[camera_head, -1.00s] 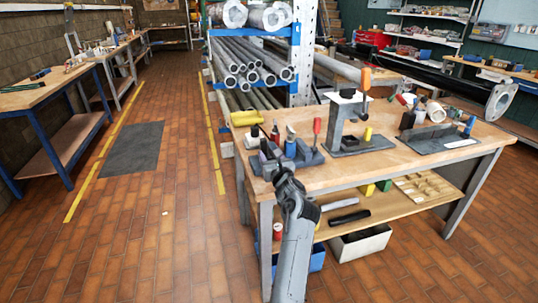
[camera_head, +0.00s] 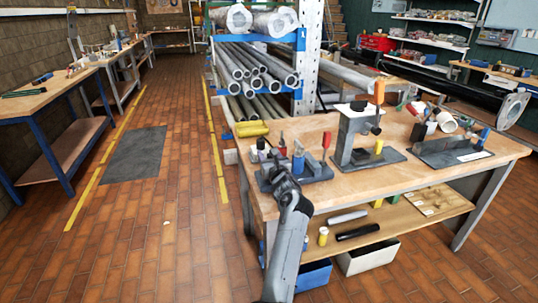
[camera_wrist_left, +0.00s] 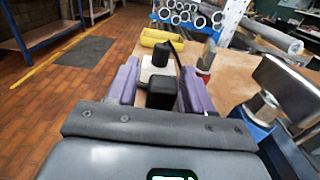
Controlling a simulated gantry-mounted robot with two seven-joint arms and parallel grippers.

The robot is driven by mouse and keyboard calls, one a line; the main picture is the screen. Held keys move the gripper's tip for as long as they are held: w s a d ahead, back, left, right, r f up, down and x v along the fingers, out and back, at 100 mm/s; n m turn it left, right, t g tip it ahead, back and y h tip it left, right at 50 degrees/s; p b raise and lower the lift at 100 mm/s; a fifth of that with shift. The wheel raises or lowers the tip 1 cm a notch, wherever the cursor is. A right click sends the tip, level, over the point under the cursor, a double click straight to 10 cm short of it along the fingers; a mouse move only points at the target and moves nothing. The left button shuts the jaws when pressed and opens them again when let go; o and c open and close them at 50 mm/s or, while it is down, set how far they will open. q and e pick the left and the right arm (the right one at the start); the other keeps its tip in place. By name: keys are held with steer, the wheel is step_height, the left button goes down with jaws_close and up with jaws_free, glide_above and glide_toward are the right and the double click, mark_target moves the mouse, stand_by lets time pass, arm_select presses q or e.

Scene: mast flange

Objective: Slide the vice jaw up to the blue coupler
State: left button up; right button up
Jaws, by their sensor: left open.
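A dark grey fixture (camera_head: 316,172), which looks like the vice, sits at the left end of the workbench. A blue upright piece (camera_head: 298,159) stands on it, likely the blue coupler. A blue part with a metal top (camera_wrist_left: 285,148) is at lower right in the left wrist view; I cannot tell if it is the same piece. My left gripper (camera_wrist_left: 160,84) is open, its purple fingers either side of a black block (camera_wrist_left: 162,93), possibly the jaw's grip. Contact is unclear. My left gripper (camera_head: 272,168) is over the fixture's left part, its fingertips hard to make out.
A yellow cylinder (camera_head: 251,128) lies behind the fixture. A press-like stand (camera_head: 354,140) with an orange handle stands to its right, and a dark tray (camera_head: 450,150) farther right. A red-handled tool (camera_head: 326,141) stands close by. Bare bench top shows along the front edge.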

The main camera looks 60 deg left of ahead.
steer(key=shift+d, duration=0.15)
arm_select(q)
steer(key=shift+d, duration=0.1)
steer(key=shift+c, duration=0.6)
steer(key=c, duration=0.7)
steer(key=shift+w+f+b, duration=0.2)
steer(key=shift+b, duration=0.1)
steer(key=shift+w+d+f+b, duration=0.1)
steer(key=shift+w+d+b, duration=0.2)
steer(key=shift+w+b, duration=0.5)
steer(key=shift+w, duration=0.25)
steer(key=shift+r, duration=0.25)
arm_select(e)
step_height(320, 180, down, 2)
steer(key=shift+f, duration=0.2)
arm_select(q)
steer(key=o, duration=0.8)
